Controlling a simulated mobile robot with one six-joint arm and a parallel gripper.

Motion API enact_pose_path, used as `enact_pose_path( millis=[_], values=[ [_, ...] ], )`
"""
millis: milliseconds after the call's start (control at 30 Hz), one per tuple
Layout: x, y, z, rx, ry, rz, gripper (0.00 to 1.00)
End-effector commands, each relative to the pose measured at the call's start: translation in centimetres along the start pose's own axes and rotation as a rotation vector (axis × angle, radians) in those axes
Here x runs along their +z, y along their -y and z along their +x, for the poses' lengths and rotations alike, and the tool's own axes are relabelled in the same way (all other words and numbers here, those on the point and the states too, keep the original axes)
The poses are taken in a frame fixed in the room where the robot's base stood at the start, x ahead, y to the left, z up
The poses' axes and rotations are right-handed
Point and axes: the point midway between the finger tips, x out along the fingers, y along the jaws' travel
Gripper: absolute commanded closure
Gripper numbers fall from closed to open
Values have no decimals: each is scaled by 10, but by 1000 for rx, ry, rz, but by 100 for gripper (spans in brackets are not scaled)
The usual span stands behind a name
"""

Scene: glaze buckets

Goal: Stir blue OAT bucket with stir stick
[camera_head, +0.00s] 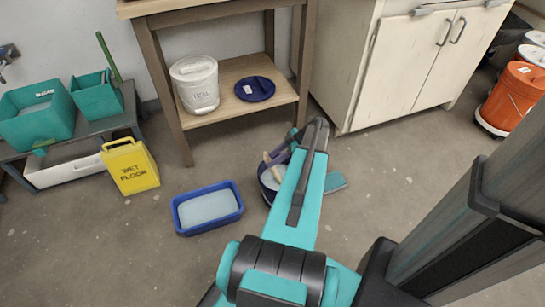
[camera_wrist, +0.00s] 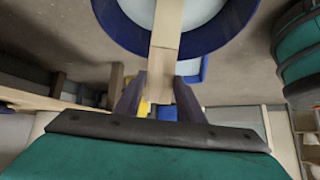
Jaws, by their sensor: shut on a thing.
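A dark blue bucket (camera_head: 264,190) with pale liquid stands on the floor, partly hidden behind my arm in the head view. Its blue rim (camera_wrist: 125,35) and pale contents fill the top of the wrist view. I cannot read a label on it. A light wooden stir stick (camera_head: 267,159) shows at the bucket's opening. In the wrist view the stick (camera_wrist: 166,45) runs from my gripper (camera_wrist: 159,84) across the rim and over the pale liquid. My gripper is shut on the stick. The stick's far end is out of view, so I cannot tell how deep it reaches.
A blue tub (camera_head: 207,208) of pale liquid lies left of the bucket. A yellow wet-floor sign (camera_head: 130,167) stands farther left. A shelf behind holds a white bucket (camera_head: 195,85) and blue lid (camera_head: 254,88).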

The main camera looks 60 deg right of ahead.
Motion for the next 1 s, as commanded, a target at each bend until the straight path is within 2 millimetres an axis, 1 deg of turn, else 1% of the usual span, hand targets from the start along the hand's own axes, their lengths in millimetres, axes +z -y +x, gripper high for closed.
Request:
enact_pose_path(
  millis=[100,333,1000],
  values=[
    [9,0,4,0,0,0,96],
    [18,0,7,0,0,-1,96],
    [19,0,8,0,0,0,96]
  ],
)
